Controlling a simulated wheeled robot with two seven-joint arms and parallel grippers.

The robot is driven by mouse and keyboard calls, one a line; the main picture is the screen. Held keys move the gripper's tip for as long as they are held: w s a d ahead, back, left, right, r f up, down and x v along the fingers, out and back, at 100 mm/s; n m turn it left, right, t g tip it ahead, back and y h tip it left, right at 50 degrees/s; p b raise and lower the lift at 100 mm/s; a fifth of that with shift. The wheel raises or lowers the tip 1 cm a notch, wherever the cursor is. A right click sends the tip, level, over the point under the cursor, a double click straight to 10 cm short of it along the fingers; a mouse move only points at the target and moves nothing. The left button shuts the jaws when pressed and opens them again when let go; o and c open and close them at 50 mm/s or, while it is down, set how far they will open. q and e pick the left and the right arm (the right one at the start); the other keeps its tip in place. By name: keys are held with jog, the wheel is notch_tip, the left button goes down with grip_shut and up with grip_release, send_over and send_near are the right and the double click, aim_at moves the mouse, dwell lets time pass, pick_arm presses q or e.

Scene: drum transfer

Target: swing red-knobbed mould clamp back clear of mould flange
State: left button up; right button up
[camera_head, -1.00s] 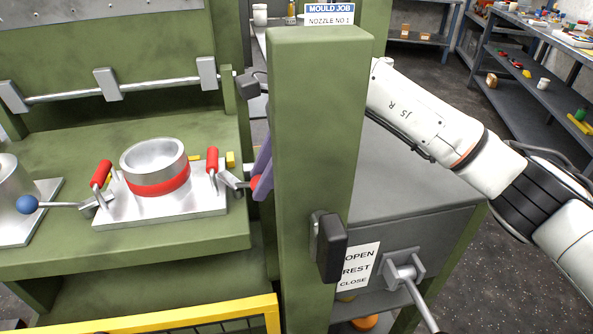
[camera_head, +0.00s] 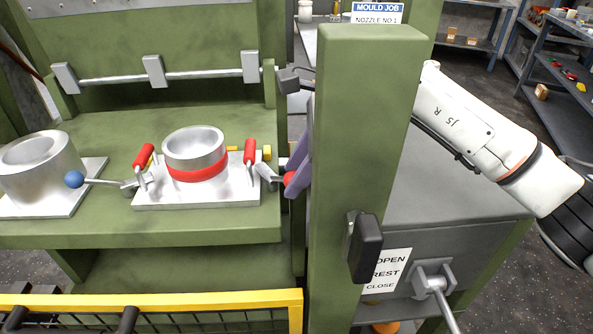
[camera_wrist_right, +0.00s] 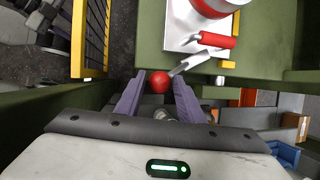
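The mould (camera_head: 195,150) is a metal ring with a red band on a square flange plate (camera_head: 160,196) with two red handles. The red-knobbed clamp (camera_head: 267,172) is at the plate's right edge, its arm reaching the flange. Its red knob (camera_head: 290,180) sticks out to the right; it also shows in the right wrist view (camera_wrist_right: 159,82). My right gripper (camera_wrist_right: 160,77) has its purple fingers on either side of the knob, with slight gaps seeming to show. In the head view its fingers (camera_head: 299,163) are partly hidden by the green post. My left gripper is out of view.
A green post (camera_head: 360,130) stands between my right arm and the mould. A blue-knobbed clamp (camera_head: 74,180) lies left of the plate, beside a second metal ring (camera_head: 40,170). A yellow guard rail (camera_head: 200,303) runs along the front. A lever (camera_head: 440,290) is at right.

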jog(key=v, duration=1)
jog(key=shift+d+r, duration=0.1)
